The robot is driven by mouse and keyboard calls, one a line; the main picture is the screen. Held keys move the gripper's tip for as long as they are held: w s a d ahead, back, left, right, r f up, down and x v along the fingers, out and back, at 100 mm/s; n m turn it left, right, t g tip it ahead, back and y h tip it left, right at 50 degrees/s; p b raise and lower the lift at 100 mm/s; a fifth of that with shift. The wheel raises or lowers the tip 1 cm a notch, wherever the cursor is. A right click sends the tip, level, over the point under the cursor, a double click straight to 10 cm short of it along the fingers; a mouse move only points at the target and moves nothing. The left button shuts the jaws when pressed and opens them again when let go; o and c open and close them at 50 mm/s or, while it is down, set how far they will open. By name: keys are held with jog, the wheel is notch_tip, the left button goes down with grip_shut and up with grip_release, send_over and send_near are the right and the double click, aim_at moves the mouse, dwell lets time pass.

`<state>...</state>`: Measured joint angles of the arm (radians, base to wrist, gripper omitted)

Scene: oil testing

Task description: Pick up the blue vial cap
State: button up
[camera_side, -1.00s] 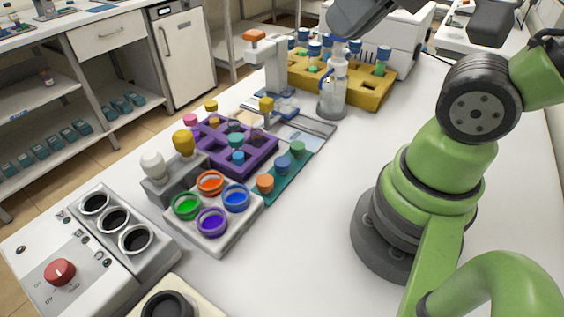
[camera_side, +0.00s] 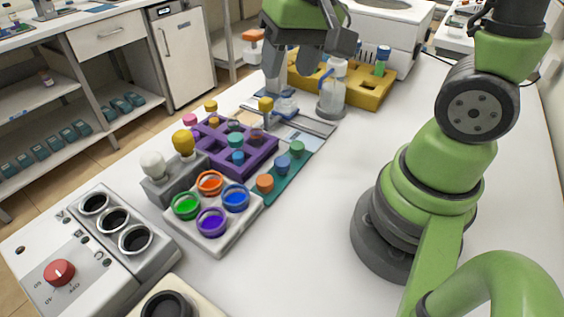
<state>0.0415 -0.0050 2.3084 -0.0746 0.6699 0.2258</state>
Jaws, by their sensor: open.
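A small blue cap (camera_side: 283,163) sits between an orange cap (camera_side: 265,183) and a green cap (camera_side: 297,149) on a teal strip (camera_side: 268,197). Vials with blue caps also stand in the yellow rack (camera_side: 372,97) at the back; one blue-capped vial (camera_side: 383,56) shows at its right end. My gripper (camera_side: 303,80) is open, with its fingers pointing down above the clear bottle and the scale area. It is apart from the teal strip, up and behind it. It hides much of the rack and most of its vials.
A clear bottle (camera_side: 333,88) stands close to my gripper. A purple rack (camera_side: 262,166) with coloured caps lies left of the teal strip. A white block with coloured rings (camera_side: 221,242) is in front. The white table right of the strip is clear.

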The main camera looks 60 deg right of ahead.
notch_tip(320, 180, down, 8)
jog(key=w+d+g, duration=0.1)
jog(key=w+g, duration=0.1)
jog(key=g, duration=0.1)
send_over(282, 161)
jog(key=shift+m, duration=0.4)
notch_tip(282, 161, down, 7)
jog(key=shift+w+d+r, duration=0.1)
jog(key=shift+w, duration=0.05)
jog(key=shift+f, duration=3.05)
jog(key=c, duration=0.7)
